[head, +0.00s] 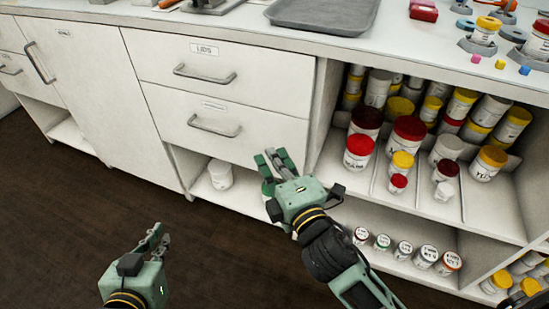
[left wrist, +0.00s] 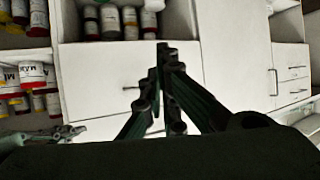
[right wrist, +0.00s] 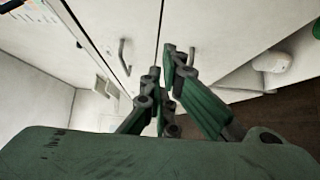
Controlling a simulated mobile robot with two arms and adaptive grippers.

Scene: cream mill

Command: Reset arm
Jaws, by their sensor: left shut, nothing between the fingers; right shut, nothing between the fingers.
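My left gripper (head: 157,240) is at the bottom left of the head view, over the dark floor and clear of the cabinets. It is shut and empty, and its fingers also show in the left wrist view (left wrist: 163,52). My right gripper (head: 272,160) is near the middle of the head view, in front of the cabinet below the drawers. It is shut and empty, and its fingers also show in the right wrist view (right wrist: 168,62). I cannot tell how far its fingertips are from the cabinet front.
White drawers (head: 273,72) with metal handles are at the upper middle. Open shelves (head: 430,207) at the right hold several jars with red, yellow and white lids. A grey tray (head: 325,28) lies on the counter (head: 210,21). Dark floor (head: 70,210) is free at the left.

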